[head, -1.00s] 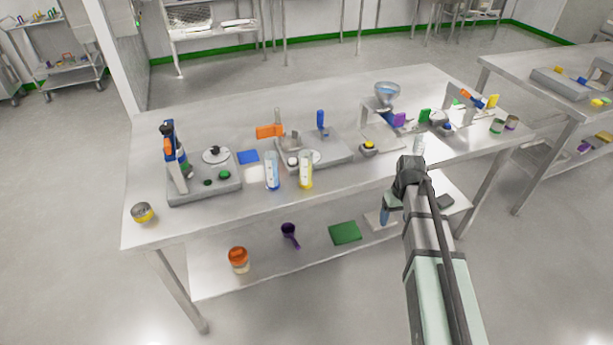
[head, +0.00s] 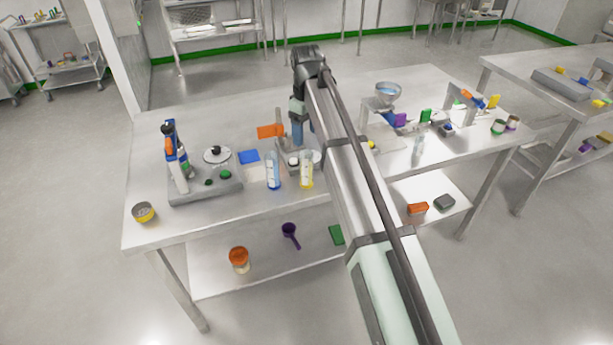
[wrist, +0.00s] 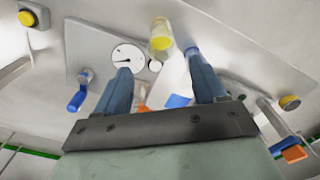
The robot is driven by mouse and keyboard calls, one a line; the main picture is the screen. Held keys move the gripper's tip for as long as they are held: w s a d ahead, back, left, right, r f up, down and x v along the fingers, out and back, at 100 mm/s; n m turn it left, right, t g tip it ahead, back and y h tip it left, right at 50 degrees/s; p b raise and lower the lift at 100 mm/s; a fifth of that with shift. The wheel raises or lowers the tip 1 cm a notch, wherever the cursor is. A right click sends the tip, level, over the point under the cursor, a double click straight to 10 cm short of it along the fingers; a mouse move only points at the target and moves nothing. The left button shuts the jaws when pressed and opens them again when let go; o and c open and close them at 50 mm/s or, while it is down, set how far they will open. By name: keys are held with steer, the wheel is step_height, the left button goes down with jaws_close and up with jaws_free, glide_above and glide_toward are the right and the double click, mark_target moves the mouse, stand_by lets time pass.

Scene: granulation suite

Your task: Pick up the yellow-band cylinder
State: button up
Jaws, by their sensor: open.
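The yellow-band cylinder (head: 306,171) stands upright near the front edge of the table, clear with yellow on it. In the wrist view it shows (wrist: 161,38) beyond and between my fingertips, apart from both. A blue-band cylinder (head: 272,172) stands just left of it in the head view. In the wrist view it is mostly hidden by the right finger. My gripper (wrist: 158,64) is open and empty. In the head view it (head: 297,142) points down above the table, behind the yellow-band cylinder, and my forearm covers the area to its right.
A grey balance base with a round dial (wrist: 128,56) lies under my gripper. An orange-handled item (head: 270,131) and a blue square (head: 248,157) are nearby. A grey stirrer base (head: 200,190) stands at left. The table's back left is clear.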

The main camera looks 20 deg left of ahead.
mark_target(306, 163)
step_height(306, 163, down, 12)
steer(key=shift+s+f, duration=0.1)
jaws_close()
stand_by(1.2)
